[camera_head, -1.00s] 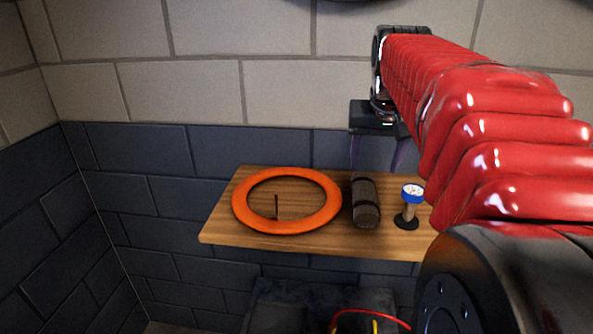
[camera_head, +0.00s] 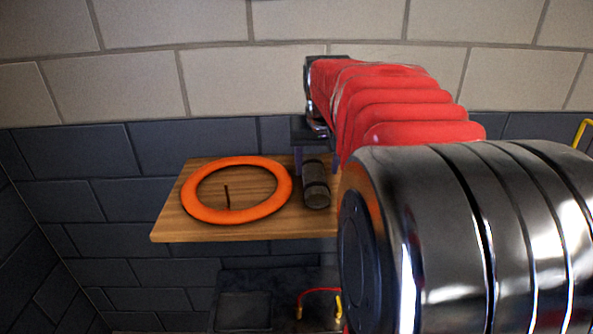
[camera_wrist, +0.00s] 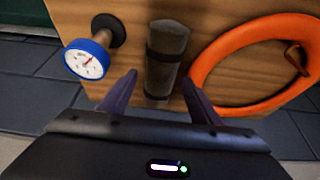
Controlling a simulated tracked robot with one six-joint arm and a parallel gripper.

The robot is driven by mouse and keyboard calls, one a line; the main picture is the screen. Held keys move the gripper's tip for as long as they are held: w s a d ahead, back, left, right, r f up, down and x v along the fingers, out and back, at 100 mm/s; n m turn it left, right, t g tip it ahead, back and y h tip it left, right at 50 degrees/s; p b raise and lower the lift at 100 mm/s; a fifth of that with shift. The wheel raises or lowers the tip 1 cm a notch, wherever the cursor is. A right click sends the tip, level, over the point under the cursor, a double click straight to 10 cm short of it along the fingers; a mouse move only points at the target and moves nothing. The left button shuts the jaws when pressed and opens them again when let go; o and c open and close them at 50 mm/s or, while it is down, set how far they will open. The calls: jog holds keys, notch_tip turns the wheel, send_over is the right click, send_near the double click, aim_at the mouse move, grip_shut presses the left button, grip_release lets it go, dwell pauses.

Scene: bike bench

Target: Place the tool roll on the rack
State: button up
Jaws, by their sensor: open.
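The tool roll (camera_head: 316,184) is a dark grey-brown cylinder with dark straps. It lies on a wooden shelf (camera_head: 170,225), just right of an orange ring. In the wrist view the tool roll (camera_wrist: 165,55) lies lengthwise between the two purple fingers of my gripper (camera_wrist: 160,95). The fingers are apart, with a gap on each side of the roll. In the head view my gripper (camera_head: 315,160) is over the roll's far end, and my arm partly hides it. I cannot tell which thing is the rack.
The orange ring (camera_head: 188,203) lies on the shelf around a thin dark upright piece. A blue-rimmed gauge (camera_wrist: 87,59) stands on the roll's other side. A dark surface (camera_head: 245,310) with red and yellow cables (camera_head: 318,291) is below the shelf.

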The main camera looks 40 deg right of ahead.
aim_at(316, 173)
jog(key=shift+f, duration=0.15)
jog(key=shift+w+x, duration=0.2)
jog(key=shift+x, duration=2.4)
jog(key=shift+d, duration=0.15)
jog(key=c, duration=1.2)
jog(key=shift+r, duration=0.25)
notch_tip(316, 173, up, 18)
jog(key=shift+f, duration=0.1)
